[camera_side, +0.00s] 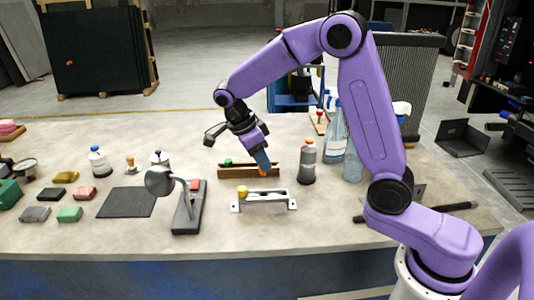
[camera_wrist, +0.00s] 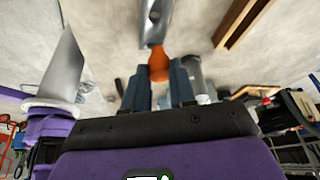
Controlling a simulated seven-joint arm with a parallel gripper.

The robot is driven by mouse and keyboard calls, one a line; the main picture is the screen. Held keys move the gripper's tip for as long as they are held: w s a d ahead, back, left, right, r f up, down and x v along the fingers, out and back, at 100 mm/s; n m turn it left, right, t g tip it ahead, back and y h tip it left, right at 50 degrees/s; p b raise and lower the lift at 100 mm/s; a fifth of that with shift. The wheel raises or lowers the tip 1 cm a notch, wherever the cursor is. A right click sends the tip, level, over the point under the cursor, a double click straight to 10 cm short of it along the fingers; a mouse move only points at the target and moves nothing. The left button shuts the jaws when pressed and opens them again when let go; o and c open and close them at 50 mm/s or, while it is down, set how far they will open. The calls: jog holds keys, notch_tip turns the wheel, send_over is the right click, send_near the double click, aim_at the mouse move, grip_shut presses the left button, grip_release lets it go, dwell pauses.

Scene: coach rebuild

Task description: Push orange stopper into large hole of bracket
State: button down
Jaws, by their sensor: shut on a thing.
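My gripper (camera_side: 263,168) points down at a tilt and is shut on the orange stopper (camera_side: 264,173). In the wrist view the stopper (camera_wrist: 159,66) sticks out between the two blue fingers of my gripper (camera_wrist: 159,80). The grey metal bracket (camera_side: 265,201) stands on the table, in front of my gripper in the side view. A yellow stopper (camera_side: 242,190) sits at its left end. In the wrist view part of the bracket (camera_wrist: 153,32) shows just beyond the stopper, with a dark hole in it. I cannot tell whether stopper and bracket touch there; in the side view they are apart.
A wooden rack (camera_side: 229,172) with a green stopper (camera_side: 228,162) lies behind the bracket. A grey bottle with orange cap (camera_side: 308,164) stands to the right. The table in front of the bracket is clear.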

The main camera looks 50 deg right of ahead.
jog(key=shift+f, duration=3.05)
jog(key=shift+f, duration=0.8)
jog(key=shift+c, duration=1.8)
grip_release()
jog(key=shift+r, duration=3)
